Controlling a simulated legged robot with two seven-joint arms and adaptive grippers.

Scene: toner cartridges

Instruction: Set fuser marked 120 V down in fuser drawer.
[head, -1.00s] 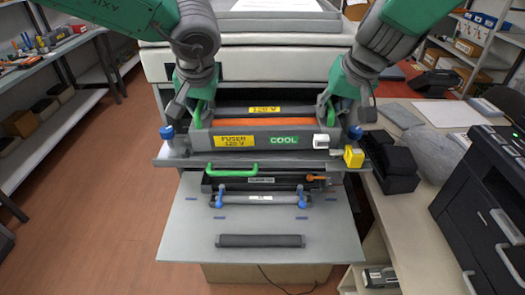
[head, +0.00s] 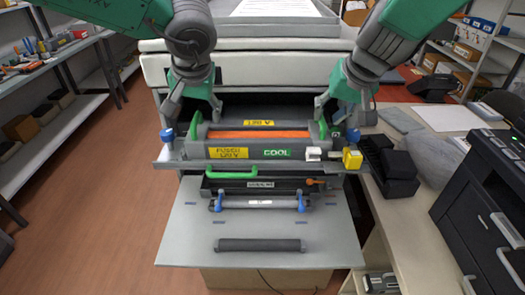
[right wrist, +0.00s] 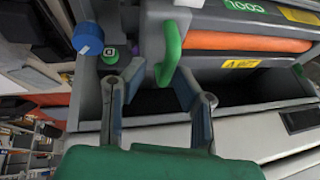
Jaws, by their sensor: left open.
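The fuser (head: 260,134), a grey unit with an orange roller, yellow FUSER 120 V label and green COOL label, lies level in the fuser drawer (head: 182,156) at the front of the printer. Its underside is hidden. Its left green handle (head: 196,127) is below my left gripper (head: 194,108), which is open. My right gripper (head: 336,113) is at the right green handle (head: 323,128). In the right wrist view, the right gripper's (right wrist: 160,74) fingers are spread apart, with the green handle (right wrist: 172,42) between them, seemingly without gripping it.
Blue knobs (head: 167,135) stand at the drawer's sides, with a yellow block (head: 352,159) at right front. Below, a grey shelf (head: 200,240) holds a green-handled unit (head: 235,185) and rollers. Black trays (head: 388,165) and a black printer (head: 490,190) stand at right.

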